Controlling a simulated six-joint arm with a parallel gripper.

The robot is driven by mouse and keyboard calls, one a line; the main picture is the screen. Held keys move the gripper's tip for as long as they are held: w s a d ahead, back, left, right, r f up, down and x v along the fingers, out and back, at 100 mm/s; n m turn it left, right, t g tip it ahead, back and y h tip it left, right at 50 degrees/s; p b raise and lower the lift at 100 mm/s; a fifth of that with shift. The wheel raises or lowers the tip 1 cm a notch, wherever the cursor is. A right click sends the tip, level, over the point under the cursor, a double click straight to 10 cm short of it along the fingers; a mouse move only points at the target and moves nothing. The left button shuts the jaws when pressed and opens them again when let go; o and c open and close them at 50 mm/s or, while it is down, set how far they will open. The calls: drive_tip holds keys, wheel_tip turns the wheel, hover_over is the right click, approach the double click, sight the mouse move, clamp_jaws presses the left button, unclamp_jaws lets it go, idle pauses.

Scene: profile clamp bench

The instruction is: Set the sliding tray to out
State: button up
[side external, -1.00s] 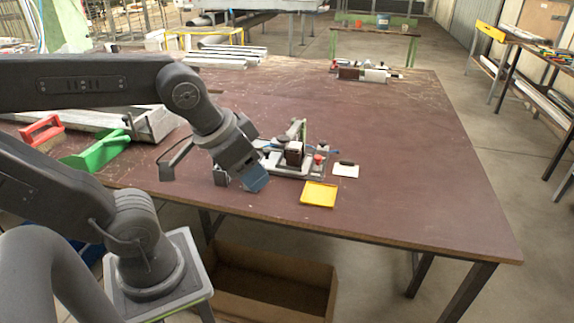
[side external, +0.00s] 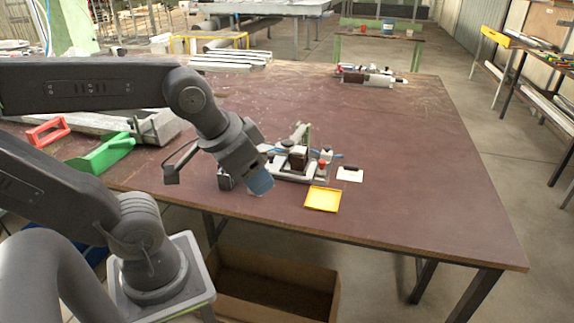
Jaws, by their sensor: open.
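The clamp fixture (side external: 298,160) stands on the brown bench near its front edge, with a dark block and a red knob on it. A shallow yellow tray (side external: 322,199) lies in front of it, close to the bench edge. A small white plate with a dark handle (side external: 349,175) sits to the fixture's right. I cannot tell for sure which is the sliding tray. My gripper (side external: 243,186) is open, low over the bench at the fixture's left end, left of the yellow tray. No object shows between its fingers. It partly hides the fixture's left end, and contact there is unclear.
A green tool (side external: 102,156) and a red-handled one (side external: 47,131) lie at the left by metal profiles (side external: 160,127). Another clamp device (side external: 368,76) stands at the back. A cardboard box (side external: 272,285) is below the bench. The bench's right side (side external: 430,170) is clear.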

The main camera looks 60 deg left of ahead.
drive_tip(key=w+a+r+n+g, duration=0.25)
drive_tip(key=w+a, duration=0.35)
drive_tip(key=w, duration=0.3)
drive_tip(key=n+g, duration=0.3)
drive_tip(key=n, duration=0.2)
hover_over(271, 154)
wheel_tip(271, 154, down, 11)
wheel_tip(271, 154, down, 14)
drive_tip(key=shift+s+r, duration=0.1)
drive_tip(key=shift+r, duration=0.15)
clamp_jaws()
